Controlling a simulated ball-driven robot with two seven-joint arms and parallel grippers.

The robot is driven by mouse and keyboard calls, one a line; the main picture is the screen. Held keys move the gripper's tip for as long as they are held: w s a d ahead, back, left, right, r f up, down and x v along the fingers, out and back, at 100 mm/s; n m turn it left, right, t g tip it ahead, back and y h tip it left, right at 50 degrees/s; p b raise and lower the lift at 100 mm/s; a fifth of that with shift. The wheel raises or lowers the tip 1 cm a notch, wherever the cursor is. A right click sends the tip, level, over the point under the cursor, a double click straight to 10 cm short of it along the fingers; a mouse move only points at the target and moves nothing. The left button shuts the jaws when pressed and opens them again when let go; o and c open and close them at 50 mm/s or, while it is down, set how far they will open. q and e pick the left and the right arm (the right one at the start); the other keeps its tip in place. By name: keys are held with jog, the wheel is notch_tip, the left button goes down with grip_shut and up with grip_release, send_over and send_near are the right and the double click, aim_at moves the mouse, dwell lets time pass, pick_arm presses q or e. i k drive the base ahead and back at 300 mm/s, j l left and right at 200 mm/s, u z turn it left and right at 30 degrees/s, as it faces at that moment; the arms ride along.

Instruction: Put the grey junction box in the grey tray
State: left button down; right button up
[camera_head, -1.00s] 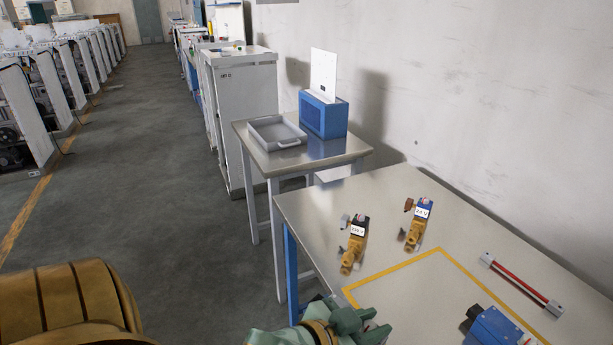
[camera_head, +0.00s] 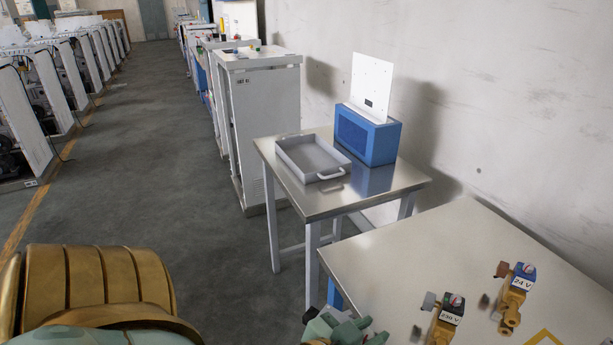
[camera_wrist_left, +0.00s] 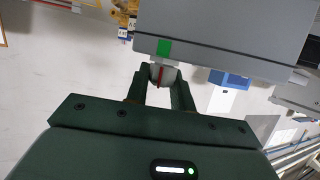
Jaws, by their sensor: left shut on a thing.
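The grey tray (camera_head: 290,167) stands empty on the small metal side table, with a light handle facing the near side. My left gripper (camera_head: 345,330) shows at the bottom edge of the head view, nearer than the tray and below it in the picture. In the left wrist view, my left gripper (camera_wrist_left: 161,82) is shut on a small pale and red part at the edge of the grey junction box (camera_wrist_left: 230,35). The box fills the top of that view and bears a green patch. The box is not visible in the head view. My right gripper is not in view.
A blue box with a white panel (camera_head: 365,135) stands right beside the tray on the side table (camera_head: 315,205). A larger table (camera_head: 440,240) at the right holds two valves, marked 230 V (camera_head: 446,320) and 24 V (camera_head: 516,297). A tall grey cabinet (camera_head: 262,125) stands behind.

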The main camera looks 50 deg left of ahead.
aim_at(321, 157)
jog(key=i+j+z, duration=0.15)
jog(key=j, duration=1.4)
jog(key=i+j+z, duration=0.15)
jog(key=j, duration=1.4)
